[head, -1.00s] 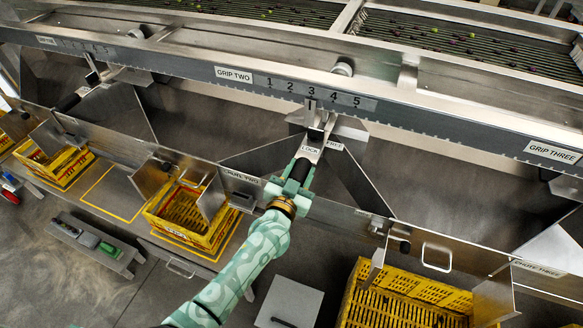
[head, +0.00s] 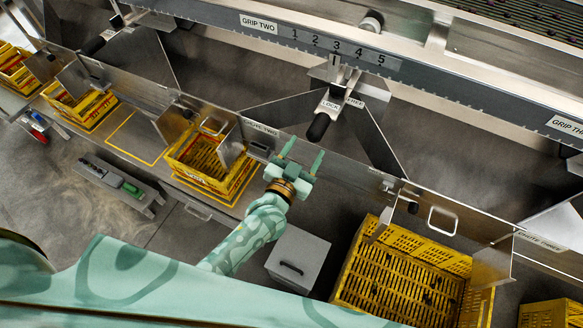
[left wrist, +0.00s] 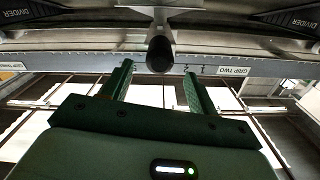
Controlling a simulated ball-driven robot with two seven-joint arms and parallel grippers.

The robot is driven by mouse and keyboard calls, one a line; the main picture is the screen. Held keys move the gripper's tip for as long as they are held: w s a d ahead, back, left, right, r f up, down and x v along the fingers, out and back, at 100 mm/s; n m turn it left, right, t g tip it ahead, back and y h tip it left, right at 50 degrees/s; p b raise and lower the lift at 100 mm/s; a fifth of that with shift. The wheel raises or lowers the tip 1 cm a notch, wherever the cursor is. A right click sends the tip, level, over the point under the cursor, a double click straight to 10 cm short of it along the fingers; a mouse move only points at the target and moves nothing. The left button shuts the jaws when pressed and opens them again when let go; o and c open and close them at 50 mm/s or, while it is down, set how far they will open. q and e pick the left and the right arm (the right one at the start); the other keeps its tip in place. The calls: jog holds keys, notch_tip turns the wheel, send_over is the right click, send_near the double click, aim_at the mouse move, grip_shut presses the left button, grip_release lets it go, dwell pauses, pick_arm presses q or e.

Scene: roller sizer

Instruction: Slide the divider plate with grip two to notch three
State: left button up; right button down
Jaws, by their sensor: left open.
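The divider carriage at grip two (head: 340,88) hangs under the numbered rail (head: 336,47). Its pointer is below the 3. Its lever ends in a black handle (head: 318,127), beside a LOCK and FREE label (head: 331,106); the lever lies toward the LOCK side. The metal divider plate (head: 372,137) slopes down behind it. My left gripper (head: 304,148) is open and empty, just below the handle and apart from it. In the left wrist view the round handle end (left wrist: 160,56) shows beyond the two open fingers (left wrist: 158,72). My right gripper is not in view.
A chute wall (head: 350,170) with upright metal flaps runs below the rail. Yellow crates stand at left (head: 210,158) and lower right (head: 405,275). A grey box (head: 298,258) sits by my left arm. There is open air around the handle.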

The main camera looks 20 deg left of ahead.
pick_arm(q)
jog(key=s+a+p, duration=0.1)
jog(key=s, duration=0.6)
jog(key=shift+s+a, duration=0.15)
jog(key=shift+a, duration=0.1)
jog(key=shift+f, duration=0.1)
jog(key=s+a+f+g, duration=0.35)
jog(key=s+f, duration=0.45)
jog(key=f, duration=0.4)
jog(key=s+a+f+g, duration=0.2)
jog(key=s+f+g, duration=0.4)
jog(key=f, duration=0.7)
jog(key=s+a+f+g+y, duration=0.1)
jog(key=s+a+f+g, duration=0.1)
jog(key=s, duration=0.6)
jog(key=s+a+f+g+y, duration=0.1)
jog(key=s+a+f+g, duration=0.2)
jog(key=s, duration=0.6)
jog(key=s+a+f+g+y, duration=0.1)
jog(key=s+a+f, duration=0.3)
jog(key=s, duration=0.5)
jog(key=shift+s+a+f+n+g, duration=0.2)
jog(key=shift+f+n+g, duration=0.15)
jog(key=shift+g, duration=0.4)
jog(key=shift+w, duration=0.1)
